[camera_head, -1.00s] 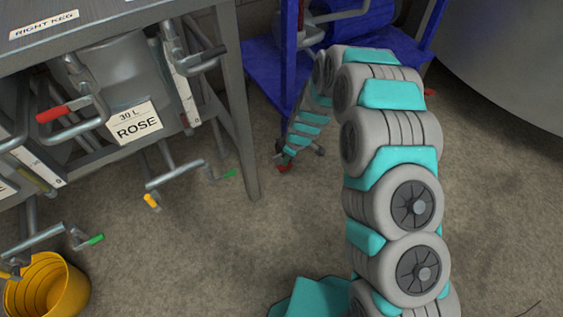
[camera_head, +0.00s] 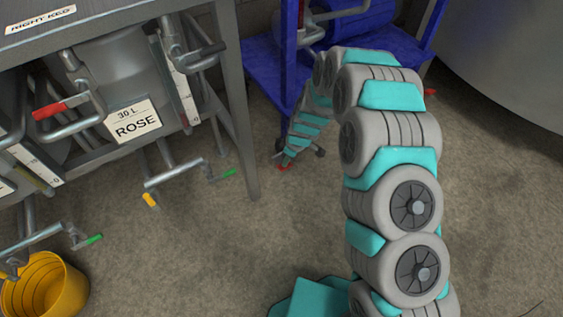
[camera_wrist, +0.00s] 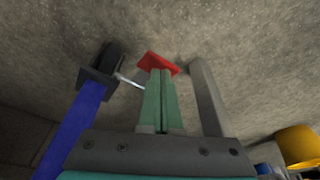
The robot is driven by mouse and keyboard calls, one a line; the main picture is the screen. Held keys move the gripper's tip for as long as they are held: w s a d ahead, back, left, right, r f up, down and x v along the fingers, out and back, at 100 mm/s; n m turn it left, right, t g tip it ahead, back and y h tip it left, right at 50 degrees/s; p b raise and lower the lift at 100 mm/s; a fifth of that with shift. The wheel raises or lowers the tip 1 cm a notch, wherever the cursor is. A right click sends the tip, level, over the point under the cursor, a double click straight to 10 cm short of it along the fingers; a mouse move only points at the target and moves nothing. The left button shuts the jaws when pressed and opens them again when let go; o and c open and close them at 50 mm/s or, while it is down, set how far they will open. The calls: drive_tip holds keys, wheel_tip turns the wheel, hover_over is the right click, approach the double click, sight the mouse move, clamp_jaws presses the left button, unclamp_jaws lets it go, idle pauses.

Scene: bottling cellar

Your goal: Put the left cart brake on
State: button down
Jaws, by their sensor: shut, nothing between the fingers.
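The blue cart (camera_head: 288,78) stands behind my arm at the top middle of the head view. Its left brake is a small red pedal (camera_head: 283,167) low by the caster, near the floor. In the wrist view the red pedal (camera_wrist: 158,63) lies just beyond my fingertips, with a thin pale rod running from it toward the dark caster (camera_wrist: 101,64). My gripper (camera_head: 288,157) points down at the pedal; its green fingers (camera_wrist: 160,76) are shut and empty. The fingertips overlap the pedal's near edge in view; I cannot tell whether they touch. The pedal's tilt is unclear.
A grey bench leg (camera_head: 240,120) stands just left of my gripper. Kegs with valve handles, one labelled ROSE (camera_head: 136,121), sit under the bench. A yellow bucket (camera_head: 72,290) is at lower left. Another red piece (camera_head: 430,92) shows at the cart's right. Open floor lies between.

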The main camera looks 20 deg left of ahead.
drive_tip(key=shift+f+b, duration=1.3)
drive_tip(key=shift+f, duration=0.45)
drive_tip(key=shift+r, duration=0.2)
drive_tip(key=shift+r+p, duration=0.45)
drive_tip(key=shift+r, duration=2.4)
